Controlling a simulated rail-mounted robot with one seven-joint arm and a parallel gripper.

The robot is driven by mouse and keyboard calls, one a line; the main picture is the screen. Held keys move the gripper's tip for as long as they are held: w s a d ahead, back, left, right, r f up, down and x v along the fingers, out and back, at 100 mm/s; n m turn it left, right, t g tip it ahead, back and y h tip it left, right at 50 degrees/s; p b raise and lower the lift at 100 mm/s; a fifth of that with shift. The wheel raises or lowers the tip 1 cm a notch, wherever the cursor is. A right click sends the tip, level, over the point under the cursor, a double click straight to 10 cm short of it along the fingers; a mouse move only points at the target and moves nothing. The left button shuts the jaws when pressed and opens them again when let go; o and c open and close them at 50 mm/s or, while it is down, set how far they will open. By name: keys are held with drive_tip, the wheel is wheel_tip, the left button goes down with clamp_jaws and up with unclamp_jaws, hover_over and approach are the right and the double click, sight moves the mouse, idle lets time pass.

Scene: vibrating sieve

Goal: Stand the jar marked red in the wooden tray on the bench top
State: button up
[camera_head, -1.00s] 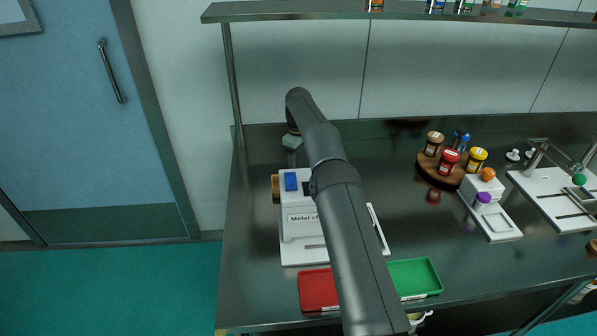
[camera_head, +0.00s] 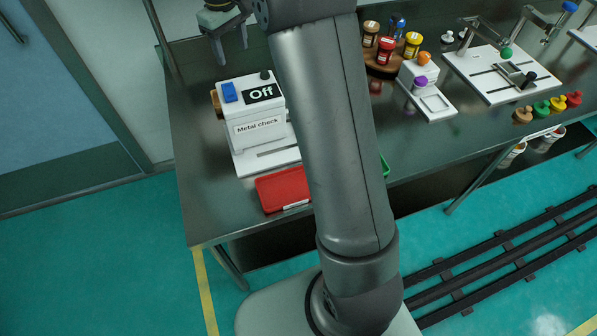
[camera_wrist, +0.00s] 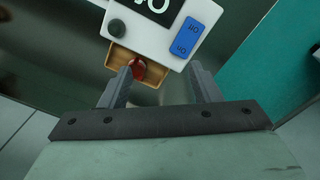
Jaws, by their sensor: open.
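The jar with a red lid (camera_head: 386,50) stands in a round wooden holder (camera_head: 377,70) at the back of the bench, among brown-, yellow- and blue-topped containers. A small wooden tray (camera_head: 216,103) sits against the left end of the metal-check machine, mostly hidden in the head view. In the wrist view the tray (camera_wrist: 120,58) holds a rounded red thing (camera_wrist: 140,70); I cannot tell what it is. My gripper (camera_head: 230,48) is open and empty, pointing down above and behind the machine. In the wrist view its fingertips (camera_wrist: 160,74) are near the tray, the left one beside the red thing.
The metal-check machine (camera_head: 258,127) reads "Off" and has a blue switch. A red tray (camera_head: 284,189) lies in front, with a green tray (camera_head: 385,166) partly behind my arm. A white stand with a purple knob (camera_head: 420,82) is right of my arm. Coloured knobs line the right front.

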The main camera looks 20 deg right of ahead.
drive_tip(key=s+f+m, duration=0.2)
drive_tip(key=s+f, duration=0.1)
drive_tip(key=s, duration=1.5)
drive_tip(key=s+d+f+m, duration=0.1)
drive_tip(key=s+f+m, duration=0.2)
drive_tip(key=s, duration=1.5)
drive_tip(key=shift+d+f+m, duration=0.15)
drive_tip(key=shift+d+m, duration=0.15)
